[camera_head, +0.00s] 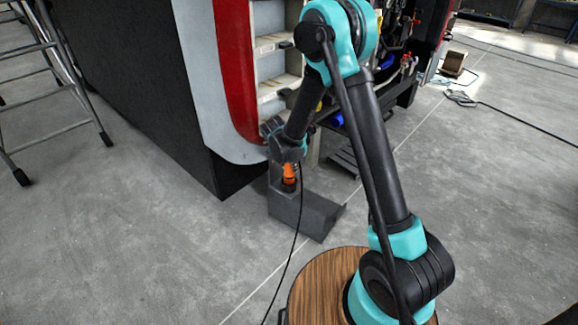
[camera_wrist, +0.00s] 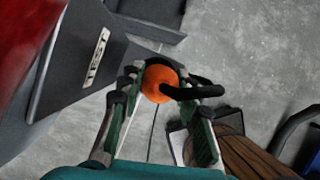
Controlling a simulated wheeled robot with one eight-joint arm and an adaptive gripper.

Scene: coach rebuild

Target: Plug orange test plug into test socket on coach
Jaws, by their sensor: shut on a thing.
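The orange test plug (camera_wrist: 158,88) sits between my fingertips in the wrist view, and my gripper (camera_head: 288,158) is shut on it. A black cable runs from the plug, and in the head view it hangs to the floor. The plug shows in the head view as a small orange body (camera_head: 289,172) in front of a grey angled bracket (camera_head: 312,216) low beside the coach (camera_head: 238,75). A white TEST label (camera_wrist: 98,55) is on a dark grey panel left of the plug in the wrist view. I cannot make out the socket opening or whether the plug touches it.
A metal stepladder (camera_head: 62,68) stands on the left. The coach's open side shows shelves (camera_head: 278,85) and dark equipment behind my arm. A loose cable (camera_head: 462,99) lies on the floor at upper right.

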